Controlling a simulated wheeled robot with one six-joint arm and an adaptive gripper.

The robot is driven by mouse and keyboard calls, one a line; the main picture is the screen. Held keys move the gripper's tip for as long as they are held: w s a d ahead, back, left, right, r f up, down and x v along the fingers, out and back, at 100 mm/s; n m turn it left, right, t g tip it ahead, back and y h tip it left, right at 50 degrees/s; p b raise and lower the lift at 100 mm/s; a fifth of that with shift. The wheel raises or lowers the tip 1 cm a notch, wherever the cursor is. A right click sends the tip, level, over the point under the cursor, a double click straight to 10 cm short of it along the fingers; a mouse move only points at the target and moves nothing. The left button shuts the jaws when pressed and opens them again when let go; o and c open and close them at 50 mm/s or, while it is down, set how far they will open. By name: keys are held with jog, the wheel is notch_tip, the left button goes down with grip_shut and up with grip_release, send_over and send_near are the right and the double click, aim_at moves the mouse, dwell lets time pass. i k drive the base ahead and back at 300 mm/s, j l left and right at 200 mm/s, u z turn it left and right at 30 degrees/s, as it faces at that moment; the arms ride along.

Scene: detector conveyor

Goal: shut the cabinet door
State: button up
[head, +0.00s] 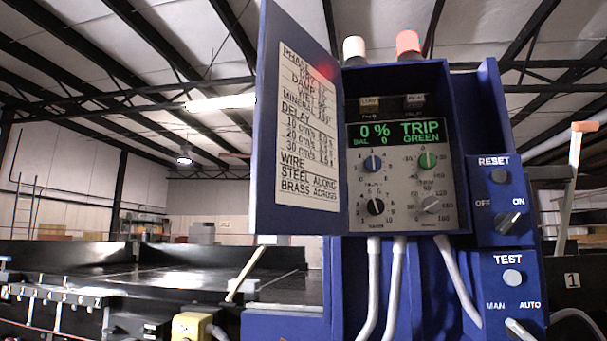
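The blue cabinet (452,85) stands right of the middle in the head view. Its door (265,130) is hinged on the left side and stands wide open, swung out toward me and to the left. The door's inner face carries a white label (305,130) with printed settings. Inside the cabinet is a panel with several knobs and a green display (400,133) reading "0 %" and "TRIP GREEN". My gripper is not in view.
A white lamp (354,48) and a lit red lamp (408,43) stand on top. Blue RESET (490,200) and TEST (510,285) boxes sit on the right. White cables (398,280) hang below. A dark conveyor (170,277) runs at left; a yellow box (190,326) is in front.

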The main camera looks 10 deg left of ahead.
aim_at(298, 187)
jog(key=j+z, duration=0.15)
jog(key=j, duration=0.45)
jog(key=j+z, duration=0.1)
jog(key=j, duration=0.55)
jog(key=k+j+z, duration=0.15)
jog(key=j, duration=0.45)
jog(key=j+z, duration=0.1)
jog(key=j, duration=0.5)
jog(key=u, duration=0.4)
jog(key=k+j, duration=0.05)
